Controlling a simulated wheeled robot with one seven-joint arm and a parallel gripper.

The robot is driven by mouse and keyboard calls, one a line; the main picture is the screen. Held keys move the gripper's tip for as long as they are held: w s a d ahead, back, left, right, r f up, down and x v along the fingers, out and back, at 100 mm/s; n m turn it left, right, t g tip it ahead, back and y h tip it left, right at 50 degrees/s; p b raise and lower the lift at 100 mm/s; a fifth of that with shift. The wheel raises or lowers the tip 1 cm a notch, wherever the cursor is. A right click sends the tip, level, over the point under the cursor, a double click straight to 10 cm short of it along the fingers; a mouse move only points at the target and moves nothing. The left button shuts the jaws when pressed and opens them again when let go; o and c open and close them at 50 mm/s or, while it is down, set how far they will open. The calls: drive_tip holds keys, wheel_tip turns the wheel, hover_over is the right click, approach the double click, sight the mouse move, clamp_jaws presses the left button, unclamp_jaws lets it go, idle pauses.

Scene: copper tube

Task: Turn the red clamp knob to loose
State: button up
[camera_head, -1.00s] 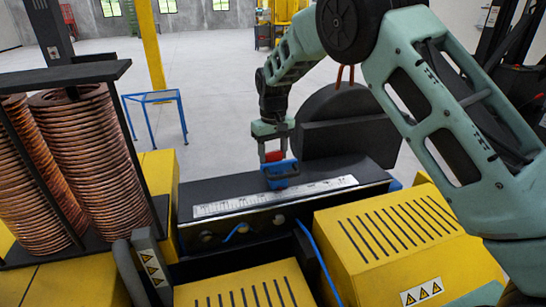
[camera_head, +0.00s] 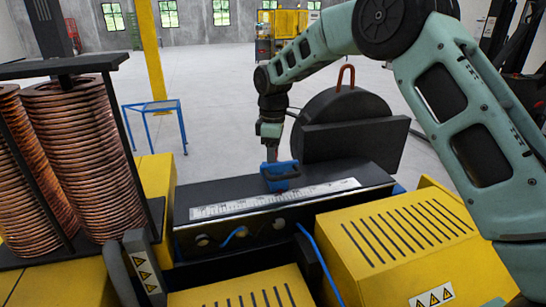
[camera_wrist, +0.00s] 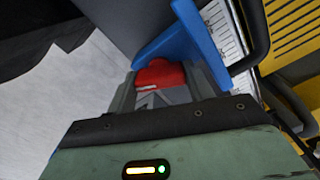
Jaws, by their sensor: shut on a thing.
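The red clamp knob (camera_wrist: 160,74) sits between the fingers of my gripper (camera_wrist: 162,92) in the wrist view. The jaws are shut on it. The blue clamp (camera_wrist: 182,42) reaches around the knob at the top and right in that view. In the head view my gripper (camera_head: 271,154) points down at the blue clamp (camera_head: 281,176), which stands on the dark bench by the white ruler scale (camera_head: 250,203). The red knob is hidden behind the fingers and clamp in the head view. Its turned angle cannot be read.
Copper coils (camera_head: 75,155) stand on a rack at the left. Yellow vented housings (camera_head: 400,235) lie in front and to the right. A black disc-shaped part (camera_head: 345,128) stands behind the bench. A blue-framed stand (camera_head: 153,108) is on the open floor behind.

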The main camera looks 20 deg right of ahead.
drive_tip(key=n, duration=0.4)
drive_tip(key=shift+r+n, duration=0.1)
drive_tip(key=shift+n, duration=0.3)
idle(0.4)
drive_tip(key=o, duration=1)
